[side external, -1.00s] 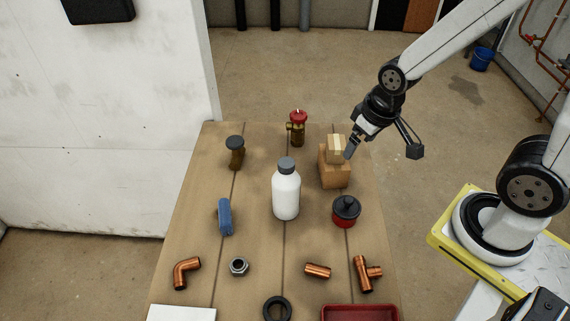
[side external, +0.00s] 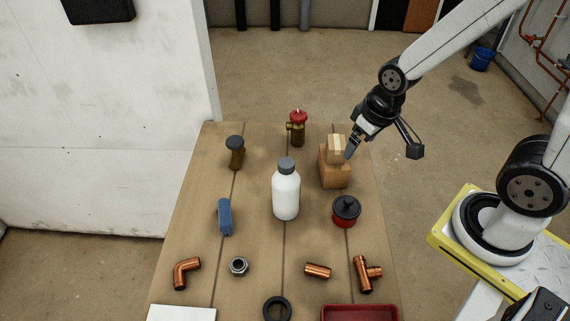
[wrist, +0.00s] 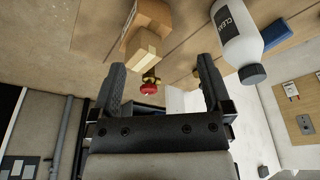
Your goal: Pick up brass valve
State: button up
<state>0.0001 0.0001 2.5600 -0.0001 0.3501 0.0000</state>
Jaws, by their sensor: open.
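The brass valve (side external: 297,130) with a red cap stands upright at the far end of the table. It also shows in the wrist view (wrist: 149,84), partly hidden behind a small box. My gripper (side external: 350,153) is in the air beside the cardboard boxes, to the right of the valve and apart from it. In the wrist view my gripper (wrist: 161,75) is open with nothing between its fingers, and the valve's red cap appears between them, farther off.
A small box (side external: 336,149) sits on a larger cardboard box (side external: 334,174) next to my gripper. A white bottle (side external: 286,195) stands mid-table, a dark-capped brass piece (side external: 235,153) at the back left. A red-and-black can (side external: 346,212) and copper fittings (side external: 317,271) are nearer.

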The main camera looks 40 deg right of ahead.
jog(key=m+t+y, duration=0.5)
jog(key=m+y, duration=0.7)
jog(key=m, duration=1.3)
send_near(236, 140)
jog(key=shift+n+h, duration=0.3)
jog(key=shift+x, duration=4.2)
jog(key=shift+s+a+r, duration=0.15)
jog(key=shift+r, duration=0.05)
grip_shut()
